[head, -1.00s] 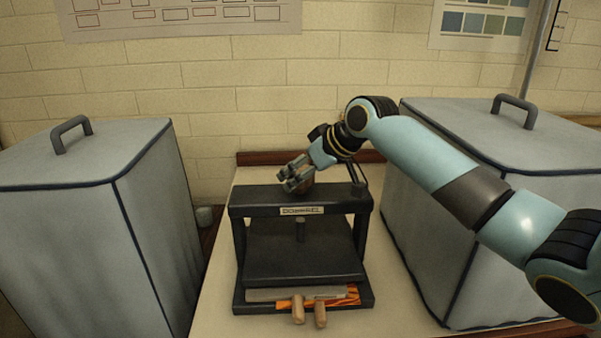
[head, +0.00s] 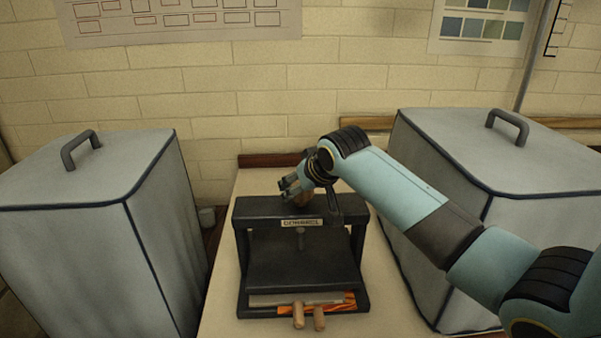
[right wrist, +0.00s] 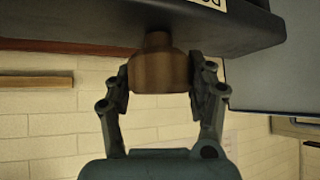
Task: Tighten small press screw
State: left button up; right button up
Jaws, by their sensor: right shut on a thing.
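The small press (head: 300,262) is a black frame with a top beam, a plate and a thin screw shaft (head: 300,238) under the beam. Its brown screw knob (head: 301,199) sits on top of the beam. The knob also shows in the right wrist view (right wrist: 158,73), between the two fingers. My right gripper (head: 290,190) is shut on the knob, with a finger pad on each side (right wrist: 160,85). Its arm comes in from the right. A flat stack with an orange patterned edge (head: 343,302) lies under the plate. My left gripper is not in view.
A grey covered box (head: 80,240) stands left of the press and another (head: 480,170) stands right of it. Two wooden handles (head: 298,316) stick out at the press's front. The pale table (head: 225,315) has narrow free strips beside the press.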

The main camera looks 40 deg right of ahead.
jog(key=m+h+p, duration=0.1)
jog(key=m+h, duration=0.1)
jog(key=m, duration=0.1)
jog(key=shift+a+r+g, duration=0.1)
jog(key=shift+r+g, duration=0.05)
jog(key=shift+g, duration=0.25)
jog(key=shift+m+h, duration=0.7)
jog(key=shift+m, duration=0.2)
jog(key=shift+f+m+g+h, duration=0.2)
jog(key=shift+m+g+h, duration=0.5)
jog(key=shift+m, duration=0.2)
jog(key=m+g+h+b, duration=0.2)
jog(key=m+b, duration=0.2)
jog(key=shift+w+g, duration=0.1)
jog(key=shift+g, duration=0.3)
pick_arm(q)
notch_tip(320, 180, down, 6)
jog(key=b, duration=0.4)
pick_arm(e)
jog(key=shift+m+g+h, duration=0.4)
jog(key=shift+m+g, duration=0.9)
jog(key=shift+m, duration=0.7)
jog(key=shift+r, duration=0.1)
jog(key=o, duration=1.2)
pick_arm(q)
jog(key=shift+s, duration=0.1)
